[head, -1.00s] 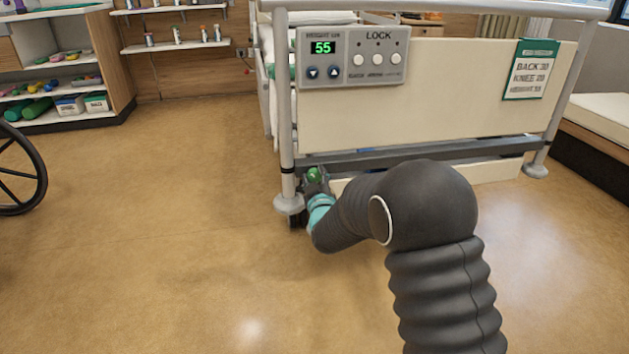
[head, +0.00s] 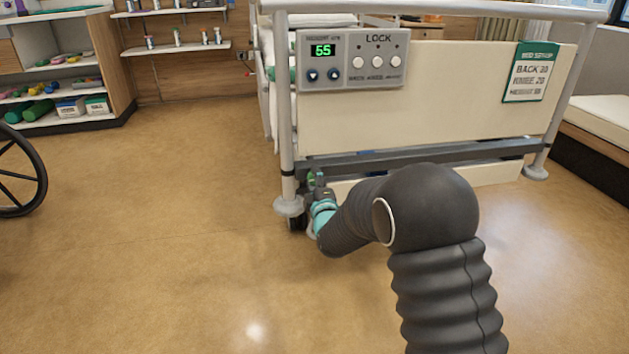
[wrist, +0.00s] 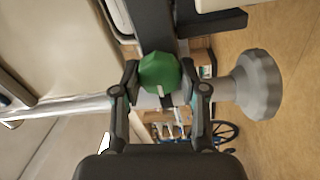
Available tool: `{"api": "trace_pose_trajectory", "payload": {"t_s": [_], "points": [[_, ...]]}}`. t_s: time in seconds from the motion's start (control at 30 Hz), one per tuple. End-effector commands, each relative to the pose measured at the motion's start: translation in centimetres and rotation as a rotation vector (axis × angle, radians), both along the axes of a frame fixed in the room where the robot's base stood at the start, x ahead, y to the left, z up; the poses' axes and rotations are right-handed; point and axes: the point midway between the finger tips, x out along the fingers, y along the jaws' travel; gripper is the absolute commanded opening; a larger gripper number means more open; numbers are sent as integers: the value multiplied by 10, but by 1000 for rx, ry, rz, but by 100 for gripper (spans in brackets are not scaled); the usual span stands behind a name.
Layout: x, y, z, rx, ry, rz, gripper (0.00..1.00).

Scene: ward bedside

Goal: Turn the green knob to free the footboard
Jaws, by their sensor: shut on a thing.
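The green knob (wrist: 160,72) sits between the two fingertips of my gripper (wrist: 166,84) in the wrist view. The fingers touch it on either side and are shut on it. A pale mark shows on the knob's near face. In the head view my gripper (head: 318,194) is low at the footboard's left post, and only a sliver of green shows beside it; the rest of the knob is hidden. The cream footboard (head: 440,110) stands in its frame above a dark grey crossbar (head: 420,153).
A control panel (head: 352,60) reading 55 is on the footboard, with a green-topped card (head: 531,72) at right. The left post ends in a round grey foot (head: 289,206). A wheelchair wheel (head: 20,175) is at far left. The floor between is clear.

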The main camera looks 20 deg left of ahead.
Motion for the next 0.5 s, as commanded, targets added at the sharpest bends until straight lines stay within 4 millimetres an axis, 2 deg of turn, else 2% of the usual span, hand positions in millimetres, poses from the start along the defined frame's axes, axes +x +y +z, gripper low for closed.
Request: {"api": "trace_pose_trajectory", "payload": {"t_s": [0.5], "points": [[-2, 3, 1, -56, -37, 6, 8]]}}
